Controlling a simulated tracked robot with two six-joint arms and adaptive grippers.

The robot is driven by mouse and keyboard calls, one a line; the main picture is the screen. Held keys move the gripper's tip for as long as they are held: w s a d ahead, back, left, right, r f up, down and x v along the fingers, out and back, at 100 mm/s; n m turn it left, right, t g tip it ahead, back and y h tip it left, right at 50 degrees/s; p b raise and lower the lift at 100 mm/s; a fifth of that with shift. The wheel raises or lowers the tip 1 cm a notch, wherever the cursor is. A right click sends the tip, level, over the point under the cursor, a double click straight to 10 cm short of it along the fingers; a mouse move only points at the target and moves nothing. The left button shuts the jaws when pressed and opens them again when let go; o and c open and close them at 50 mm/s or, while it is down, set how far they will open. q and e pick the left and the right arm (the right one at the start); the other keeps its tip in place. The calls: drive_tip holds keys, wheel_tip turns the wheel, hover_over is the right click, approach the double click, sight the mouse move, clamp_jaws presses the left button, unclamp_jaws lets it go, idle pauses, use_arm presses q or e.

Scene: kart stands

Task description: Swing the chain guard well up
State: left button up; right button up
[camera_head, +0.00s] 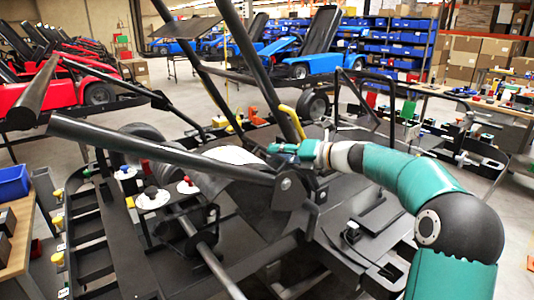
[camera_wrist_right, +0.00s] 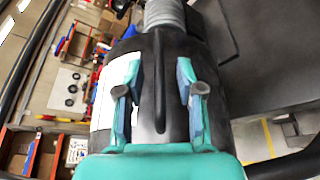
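The chain guard appears to be the dark rounded cover (camera_head: 240,180) with a white patch on top, in the middle of the kart in the head view. In the right wrist view, a black rounded surface with a raised rib (camera_wrist_right: 157,75) and a white patch fills the middle. My right gripper (camera_head: 273,148) is beside the cover's upper right, pointing left. Its two fingers (camera_wrist_right: 159,92) are spread apart on either side of the rib, with gaps visible. I cannot tell whether the fingertips touch the cover. My left gripper is not in view.
A long dark bar (camera_head: 150,145) crosses over the kart from the left. Slanted dark posts (camera_head: 260,75) rise behind the cover. Small knobs on white discs (camera_head: 153,197) stand on the left of the kart. A blue bin (camera_head: 13,183) sits on a bench at the left edge.

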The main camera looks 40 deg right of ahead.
drive_tip(key=shift+x, duration=1.6)
clamp_jaws()
drive_tip(key=shift+d, duration=0.1)
